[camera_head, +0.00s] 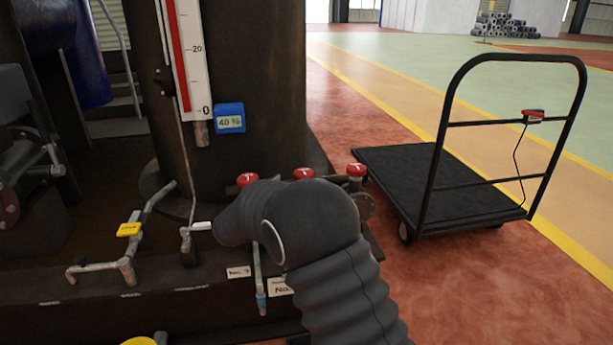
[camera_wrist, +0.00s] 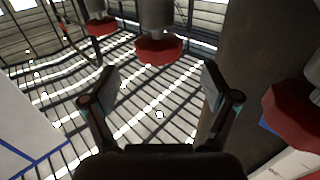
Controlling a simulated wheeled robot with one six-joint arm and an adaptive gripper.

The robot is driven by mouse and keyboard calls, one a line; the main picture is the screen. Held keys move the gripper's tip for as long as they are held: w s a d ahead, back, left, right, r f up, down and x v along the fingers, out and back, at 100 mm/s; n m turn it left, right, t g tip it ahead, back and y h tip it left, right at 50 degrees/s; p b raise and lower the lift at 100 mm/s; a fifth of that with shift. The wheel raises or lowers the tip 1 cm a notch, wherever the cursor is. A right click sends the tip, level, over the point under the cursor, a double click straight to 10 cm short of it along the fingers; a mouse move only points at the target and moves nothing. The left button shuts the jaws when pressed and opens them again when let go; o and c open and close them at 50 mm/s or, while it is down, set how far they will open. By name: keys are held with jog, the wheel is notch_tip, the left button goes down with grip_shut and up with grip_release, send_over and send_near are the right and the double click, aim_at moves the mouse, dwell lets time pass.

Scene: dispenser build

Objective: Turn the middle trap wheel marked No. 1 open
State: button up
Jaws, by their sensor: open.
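Three red trap wheels stand in a row at the foot of the dark column in the head view: a left one (camera_head: 247,179), a middle one (camera_head: 303,173) and a right one (camera_head: 356,169). My arm hides what lies below the middle wheel. In the wrist view a red wheel (camera_wrist: 158,48) shows ahead, between and above my fingertips, apart from them. Another red wheel (camera_wrist: 101,26) is at upper left, and one (camera_wrist: 296,108) is close at the right edge. My gripper (camera_wrist: 160,88) is open and empty; my arm hides it in the head view.
The dark column (camera_head: 250,80) carries a scale and a blue 40 % tag (camera_head: 230,118). Pipes with a yellow handle (camera_head: 129,230) run at left. Labels, partly hidden, are on the base front (camera_head: 238,271). A black cart (camera_head: 410,180) stands right; open floor lies beyond.

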aim_at(304, 171)
jog(key=x, duration=0.7)
jog(key=shift+w+d, duration=0.1)
jog(key=c, duration=1.2)
jog(key=shift+d, duration=0.15)
jog(key=shift+b, duration=0.3)
